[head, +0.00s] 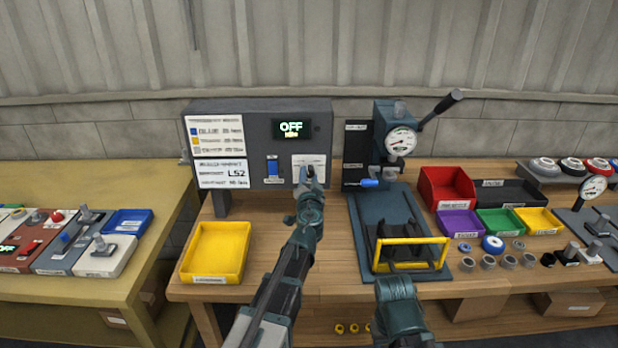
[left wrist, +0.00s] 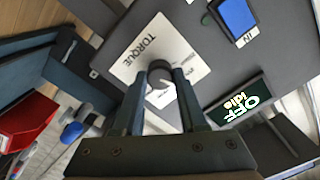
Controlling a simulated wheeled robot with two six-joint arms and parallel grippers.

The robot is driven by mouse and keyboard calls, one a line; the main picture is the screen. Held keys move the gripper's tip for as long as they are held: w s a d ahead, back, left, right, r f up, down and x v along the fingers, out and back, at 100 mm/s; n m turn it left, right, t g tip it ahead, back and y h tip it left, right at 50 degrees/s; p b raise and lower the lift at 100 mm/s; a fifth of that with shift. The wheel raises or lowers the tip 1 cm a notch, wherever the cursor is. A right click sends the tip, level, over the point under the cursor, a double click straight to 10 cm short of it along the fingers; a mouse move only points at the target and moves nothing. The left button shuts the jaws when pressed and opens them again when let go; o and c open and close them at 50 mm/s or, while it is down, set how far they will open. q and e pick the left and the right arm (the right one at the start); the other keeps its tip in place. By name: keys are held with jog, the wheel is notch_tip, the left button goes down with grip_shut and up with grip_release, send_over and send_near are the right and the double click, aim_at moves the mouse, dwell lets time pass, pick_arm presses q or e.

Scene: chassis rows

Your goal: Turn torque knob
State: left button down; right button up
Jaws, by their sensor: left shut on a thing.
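The grey torque knob (left wrist: 160,74) sits on a white plate marked TORQUE (left wrist: 143,52) on the front of a grey control box (head: 258,115). My left gripper (head: 308,178) reaches up to this plate. In the left wrist view, the two dark fingers of my left gripper (left wrist: 161,88) are shut on the knob, one on each side. In the head view the gripper mostly hides the knob. The box's display (head: 292,129) reads OFF, with idle below. My right arm points toward the press at the lower middle; its fingers cannot be made out clearly.
A blue switch (head: 272,167) is left of the torque plate. A yellow tray (head: 216,250) lies on the bench at left. A press (head: 396,140) with a yellow guard (head: 410,241) stands to the right. Coloured bins, including a red one (head: 446,186), and small parts are farther right.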

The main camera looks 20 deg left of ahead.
pick_arm(q)
jog(key=shift+s+n, duration=0.15)
jog(key=shift+n, duration=0.15)
jog(key=shift+c, duration=2.3)
grip_release()
